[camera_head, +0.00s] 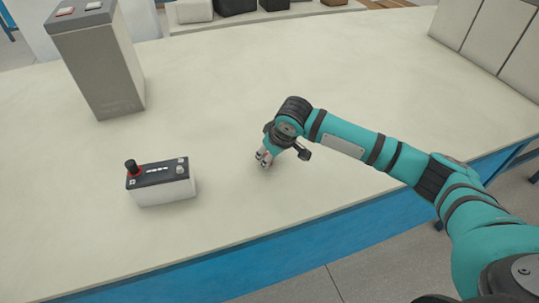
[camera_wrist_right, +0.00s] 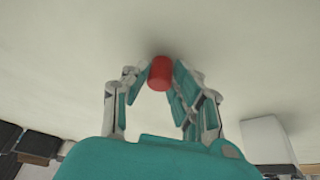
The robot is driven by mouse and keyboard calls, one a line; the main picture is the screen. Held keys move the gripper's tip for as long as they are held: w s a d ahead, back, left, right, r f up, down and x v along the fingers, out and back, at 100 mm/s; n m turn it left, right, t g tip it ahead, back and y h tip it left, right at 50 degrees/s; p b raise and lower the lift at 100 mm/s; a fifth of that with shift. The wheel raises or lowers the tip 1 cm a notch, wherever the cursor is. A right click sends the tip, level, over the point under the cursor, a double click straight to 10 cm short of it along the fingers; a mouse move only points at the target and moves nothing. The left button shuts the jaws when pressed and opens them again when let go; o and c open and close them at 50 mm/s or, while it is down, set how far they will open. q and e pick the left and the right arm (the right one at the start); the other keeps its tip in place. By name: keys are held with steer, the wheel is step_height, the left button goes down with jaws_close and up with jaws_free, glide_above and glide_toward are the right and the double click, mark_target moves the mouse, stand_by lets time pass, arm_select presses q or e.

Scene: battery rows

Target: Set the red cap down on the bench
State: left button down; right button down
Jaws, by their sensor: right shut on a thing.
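My right gripper (camera_head: 264,158) is low over the bench (camera_head: 330,215), to the right of the small battery. In the right wrist view, the fingertips of this gripper (camera_wrist_right: 161,74) are shut on the red cap (camera_wrist_right: 160,73), a small red cylinder. I cannot tell whether the cap touches the bench. In the head view the fingers mostly hide it. My left gripper is not in view.
A tall grey battery (camera_head: 100,65) stands at the back left. Several pale blocks (camera_head: 495,40) stand at the right back edge. Dark and pale items line a shelf (camera_head: 260,16) behind. The bench around the gripper is clear, and its blue front edge (camera_head: 260,265) runs below.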

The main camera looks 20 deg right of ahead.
steer(key=c, duration=1.1)
jaws_free()
steer(key=shift+f, duration=0.1)
steer(key=v, duration=1.2)
